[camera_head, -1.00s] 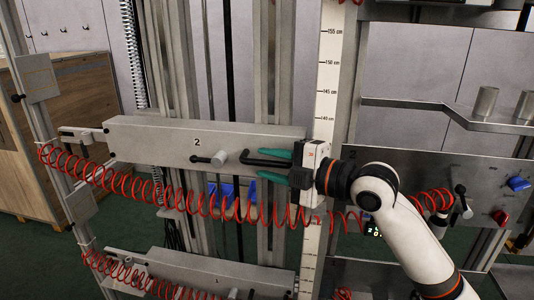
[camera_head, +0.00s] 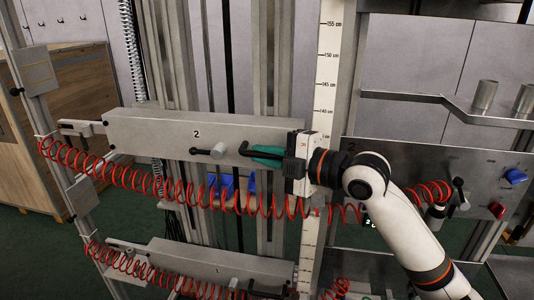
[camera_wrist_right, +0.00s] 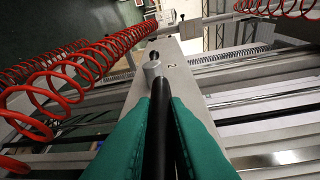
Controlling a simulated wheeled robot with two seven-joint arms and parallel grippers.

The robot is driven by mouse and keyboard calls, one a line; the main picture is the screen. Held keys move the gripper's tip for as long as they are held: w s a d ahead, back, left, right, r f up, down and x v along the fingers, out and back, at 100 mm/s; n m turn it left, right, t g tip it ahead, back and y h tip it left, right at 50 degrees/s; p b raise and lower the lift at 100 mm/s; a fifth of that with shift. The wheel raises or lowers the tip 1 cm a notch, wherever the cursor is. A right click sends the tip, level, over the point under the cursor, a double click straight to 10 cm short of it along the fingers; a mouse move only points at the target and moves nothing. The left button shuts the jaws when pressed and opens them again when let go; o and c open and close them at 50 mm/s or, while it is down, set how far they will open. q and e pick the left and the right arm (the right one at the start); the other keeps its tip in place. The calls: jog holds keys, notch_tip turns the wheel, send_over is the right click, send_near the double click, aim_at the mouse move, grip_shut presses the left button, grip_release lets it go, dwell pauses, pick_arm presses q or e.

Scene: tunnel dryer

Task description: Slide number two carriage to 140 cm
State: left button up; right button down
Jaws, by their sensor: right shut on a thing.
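The number two carriage (camera_head: 150,128) is a long grey beam marked "2", lying across the vertical rails. It bears a black bar handle (camera_head: 243,150) and a grey knob with a pin (camera_head: 217,151). My right gripper (camera_head: 266,155) has its green fingers closed around the handle; in the wrist view they press on the black bar (camera_wrist_right: 159,112) from both sides. The exact reading is hidden or too small. My left gripper is out of view.
Carriage 1 (camera_head: 215,262) sits below. Red coiled hoses (camera_head: 110,178) hang along the front of both carriages. At right are a panel (camera_head: 400,165) with a lever and blue and red knobs, and a shelf (camera_head: 430,103) with metal cups.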

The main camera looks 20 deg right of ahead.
notch_tip(320, 180, up, 10)
jog(key=p, duration=0.5)
jog(key=shift+d+f, duration=0.1)
jog(key=c, duration=1.5)
grip_release()
jog(key=shift+f, duration=0.1)
jog(key=shift+o, duration=0.2)
jog(key=shift+f, duration=0.1)
jog(key=b+v, duration=0.7)
jog(key=v, duration=0.5)
jog(key=shift+b, duration=0.3)
